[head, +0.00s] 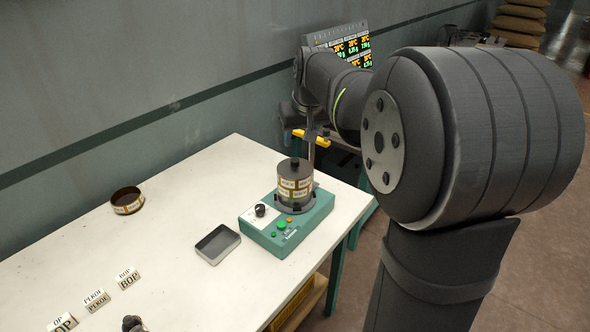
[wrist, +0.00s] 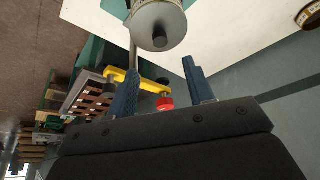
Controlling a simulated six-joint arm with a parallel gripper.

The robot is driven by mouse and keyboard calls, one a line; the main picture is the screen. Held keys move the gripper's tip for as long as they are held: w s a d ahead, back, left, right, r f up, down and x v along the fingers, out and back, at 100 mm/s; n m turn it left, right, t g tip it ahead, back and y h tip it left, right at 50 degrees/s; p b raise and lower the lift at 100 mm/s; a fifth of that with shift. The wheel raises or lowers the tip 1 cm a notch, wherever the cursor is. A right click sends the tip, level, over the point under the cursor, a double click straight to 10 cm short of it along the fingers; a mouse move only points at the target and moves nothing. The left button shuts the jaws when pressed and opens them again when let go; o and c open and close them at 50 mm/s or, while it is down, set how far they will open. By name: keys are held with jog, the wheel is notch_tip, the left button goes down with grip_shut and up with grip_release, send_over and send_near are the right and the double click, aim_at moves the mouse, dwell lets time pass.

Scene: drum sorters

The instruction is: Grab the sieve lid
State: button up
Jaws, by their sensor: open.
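The sieve lid (head: 294,168) is dark with a knob on top. It sits on a short stack of labelled sieves (head: 295,188), upright on a green shaker base (head: 290,222). In the wrist view the lid (wrist: 158,24) is at the top centre, its round knob facing the camera. My gripper (wrist: 160,66) is open and empty, its two blue-grey fingers apart. The lid lies beyond the fingertips, not between them. In the head view the gripper is hard to make out behind the stack, near the yellow piece.
A shallow tray (head: 217,243) lies left of the shaker base on the white table (head: 180,210). A round sieve pan (head: 127,200) stands at the table's back left. Several label cards (head: 97,299) stand at the front. A lit display panel (head: 348,44) is behind. The table between pan and shaker is clear.

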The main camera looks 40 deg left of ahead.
aim_at(295, 160)
jog(key=x, duration=0.9)
jog(key=shift+a+f, duration=0.1)
jog(key=shift+f, duration=0.1)
